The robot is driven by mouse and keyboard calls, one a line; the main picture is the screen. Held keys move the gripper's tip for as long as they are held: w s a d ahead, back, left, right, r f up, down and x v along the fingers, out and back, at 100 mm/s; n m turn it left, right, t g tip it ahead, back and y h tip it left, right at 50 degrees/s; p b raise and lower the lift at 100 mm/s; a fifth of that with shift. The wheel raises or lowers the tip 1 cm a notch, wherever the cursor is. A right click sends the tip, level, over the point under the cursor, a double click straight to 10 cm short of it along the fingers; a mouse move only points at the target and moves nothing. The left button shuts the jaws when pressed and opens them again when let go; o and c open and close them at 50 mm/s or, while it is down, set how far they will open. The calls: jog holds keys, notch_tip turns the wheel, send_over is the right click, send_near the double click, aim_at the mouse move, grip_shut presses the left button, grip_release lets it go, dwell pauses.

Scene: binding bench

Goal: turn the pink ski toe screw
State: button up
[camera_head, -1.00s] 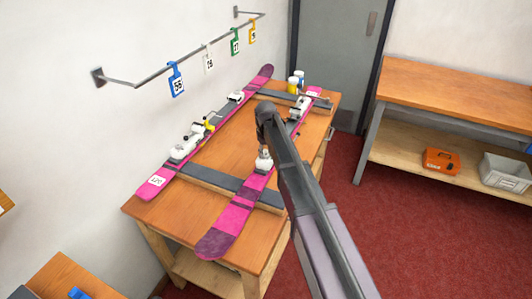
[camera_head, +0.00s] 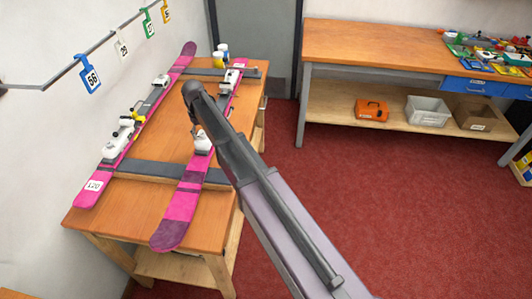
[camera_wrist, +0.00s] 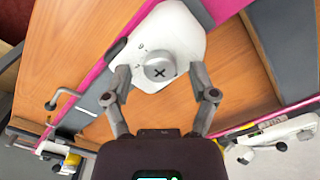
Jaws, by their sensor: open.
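Two pink skis lie on the bench, the left one (camera_head: 98,178) with a white number tag and the right one (camera_head: 183,205) under my arm. The right ski's white binding piece (camera_head: 203,143) also shows in the wrist view (camera_wrist: 185,35). On it is a round grey screw (camera_wrist: 160,69) with a dark cross slot. My gripper (camera_wrist: 160,73) is open, with one fingertip on each side of the screw and a gap to it on both sides. How high the tips are above the screw I cannot tell.
Grey bars (camera_head: 160,171) cross the wooden bench (camera_head: 172,123) under the skis. The left ski carries a white binding (camera_head: 117,137) with a yellow part. Small pots (camera_head: 222,51) stand at the bench's back. A rail with number tags (camera_head: 90,78) runs along the wall.

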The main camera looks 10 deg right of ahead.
aim_at(203, 133)
jog(key=m, duration=0.5)
jog(key=shift+m, duration=0.3)
jog(key=m, duration=0.5)
jog(key=shift+d+m, duration=0.1)
jog(key=shift+m, duration=0.2)
notch_tip(203, 133, up, 14)
jog(key=p, duration=1.4)
jog(key=s+d+f+n+b, duration=0.2)
jog(key=s+d+f+b, duration=0.2)
jog(key=s+d, duration=0.6)
jog(key=s+d+f+n+b, duration=0.2)
jog(key=s+d+f+b, duration=0.2)
jog(key=s+d, duration=0.7)
jog(key=shift+s+n, duration=0.4)
jog(key=shift+s, duration=0.45)
jog(key=shift+n, duration=0.3)
jog(key=s+d, duration=0.2)
jog(key=s, duration=0.1)
jog(key=shift+s, duration=0.25)
